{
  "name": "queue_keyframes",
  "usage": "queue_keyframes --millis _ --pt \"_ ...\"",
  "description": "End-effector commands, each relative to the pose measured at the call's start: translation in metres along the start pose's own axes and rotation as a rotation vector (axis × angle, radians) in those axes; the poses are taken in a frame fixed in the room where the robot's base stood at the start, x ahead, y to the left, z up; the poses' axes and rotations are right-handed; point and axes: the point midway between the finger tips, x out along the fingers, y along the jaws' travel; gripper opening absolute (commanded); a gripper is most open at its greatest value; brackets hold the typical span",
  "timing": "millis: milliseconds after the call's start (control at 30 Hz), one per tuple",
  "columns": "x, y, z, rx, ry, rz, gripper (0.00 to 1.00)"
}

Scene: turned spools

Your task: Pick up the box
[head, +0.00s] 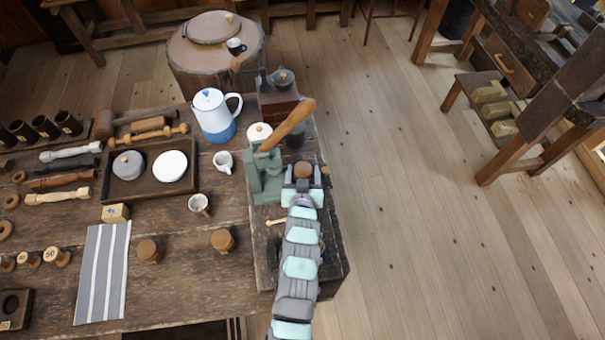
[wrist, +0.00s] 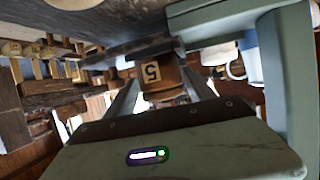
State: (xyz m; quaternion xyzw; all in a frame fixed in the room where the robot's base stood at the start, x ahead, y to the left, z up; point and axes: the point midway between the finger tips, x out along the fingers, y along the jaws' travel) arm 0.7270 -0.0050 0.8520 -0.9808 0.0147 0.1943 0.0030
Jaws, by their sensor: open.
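The box (head: 116,213) is a small pale wooden block with a dark mark. It sits on the table at the left in the head view, beside the top of the striped cloth. My gripper (head: 303,172) is at the table's right end beside the green press, well to the right of this box. In the wrist view my gripper's fingers (wrist: 158,90) are apart. A tan block face marked 5 (wrist: 152,73) shows between them; I cannot tell how far beyond them it lies.
The green press (head: 265,178) with a wooden handle stands close to my gripper. A white and blue pot (head: 214,118), cups, a dark tray (head: 150,192) and brown spools (head: 222,241) occupy the table. A striped cloth (head: 102,270) lies at the front left. Open floor lies to the right.

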Motion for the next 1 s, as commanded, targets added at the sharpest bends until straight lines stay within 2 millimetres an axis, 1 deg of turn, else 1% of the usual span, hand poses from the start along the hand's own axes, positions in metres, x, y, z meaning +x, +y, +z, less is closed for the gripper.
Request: queue_keyframes --millis 100,200,300,500,567,1000 --pt "0.017 -0.001 -0.003 0.001 -0.001 0.000 0.63" --pt "0.029 -0.001 -0.002 0.000 -0.004 0.000 0.63" --pt "0.034 -0.002 -0.001 0.000 -0.005 -0.001 0.63" --pt "0.035 -0.002 -0.001 0.000 -0.003 0.000 0.63" --pt "0.035 -0.002 -0.001 0.000 -0.003 0.000 0.58" --pt "0.034 -0.001 -0.002 0.000 -0.002 0.000 0.22"
